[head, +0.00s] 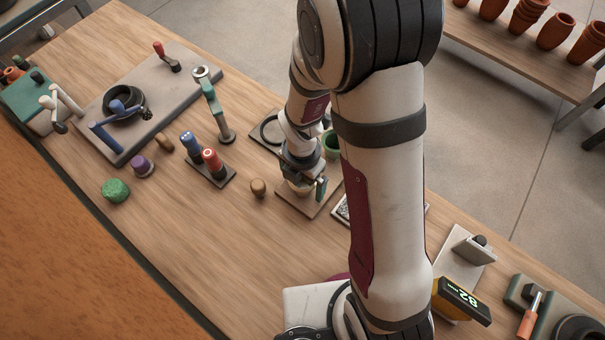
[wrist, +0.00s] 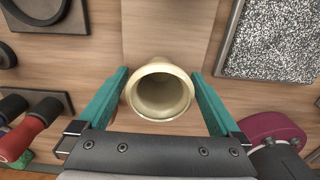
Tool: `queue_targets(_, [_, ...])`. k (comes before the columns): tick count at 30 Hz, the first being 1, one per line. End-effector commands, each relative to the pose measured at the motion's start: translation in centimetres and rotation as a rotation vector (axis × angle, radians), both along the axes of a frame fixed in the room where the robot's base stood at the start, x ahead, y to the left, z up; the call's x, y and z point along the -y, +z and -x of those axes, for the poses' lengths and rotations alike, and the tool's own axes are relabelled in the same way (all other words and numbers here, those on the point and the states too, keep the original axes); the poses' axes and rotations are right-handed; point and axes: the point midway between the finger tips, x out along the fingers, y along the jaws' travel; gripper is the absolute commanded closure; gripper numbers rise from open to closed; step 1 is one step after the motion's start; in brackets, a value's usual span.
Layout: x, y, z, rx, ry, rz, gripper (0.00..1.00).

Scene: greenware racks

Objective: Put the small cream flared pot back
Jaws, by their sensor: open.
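The small cream flared pot (wrist: 160,97) stands with its round open mouth toward the camera in the wrist view. In the head view it shows only in part (head: 299,188), below my gripper and on a square wooden board (head: 311,208). My gripper (wrist: 160,74) is open, with one teal finger on each side of the pot. I cannot tell whether either finger touches the pot. In the head view my gripper (head: 304,180) is over the board, and my arm hides part of the area around it.
A green pot (head: 331,145) stands just behind my gripper. A dark ring on a plate (head: 270,131) lies to its left, and a speckled panel (wrist: 272,38) to the right in the wrist view. A wooden knob (head: 258,187) stands left.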

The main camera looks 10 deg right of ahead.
Motion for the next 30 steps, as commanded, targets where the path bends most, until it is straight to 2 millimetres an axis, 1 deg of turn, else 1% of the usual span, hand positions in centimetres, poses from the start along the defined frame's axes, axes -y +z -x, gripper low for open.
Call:
queue_targets(2, [0.0, 1.1, -0.1, 0.005, 0.000, -0.001, 0.00])
queue_targets(5, [-0.1, 3.3, -0.1, 0.007, 0.000, -0.001, 0.00])
queue_targets(12, [-0.1, 9.1, -0.1, 0.006, -0.001, -0.002, 0.00])
queue_targets(15, [-0.1, 10.8, -0.1, 0.004, -0.001, -0.001, 0.00])
queue_targets(17, [-0.1, 11.4, 0.0, 0.002, -0.002, -0.001, 0.00])
queue_targets(19, [0.0, 12.2, 0.3, 0.002, -0.059, -0.003, 0.00])
queue_targets(20, [0.2, 12.6, 0.6, 0.003, -0.132, -0.006, 0.00])
queue_targets(22, [0.9, 14.1, 2.2, -0.001, -0.442, -0.019, 0.00])
queue_targets(23, [1.3, 14.8, 3.2, -0.006, -0.626, -0.027, 0.00])
queue_targets(24, [1.7, 15.8, 4.7, -0.015, -0.900, -0.037, 0.00])
queue_targets(26, [2.2, 17.0, 7.1, -0.040, -1.328, -0.048, 0.00])
queue_targets(27, [2.5, 17.6, 8.6, -0.060, -1.599, -0.054, 0.00])
queue_targets(29, [2.6, 18.3, 10.7, -0.095, -1.972, -0.055, 0.00])
queue_targets(30, [2.6, 18.6, 11.9, -0.120, -2.190, -0.050, 0.00])
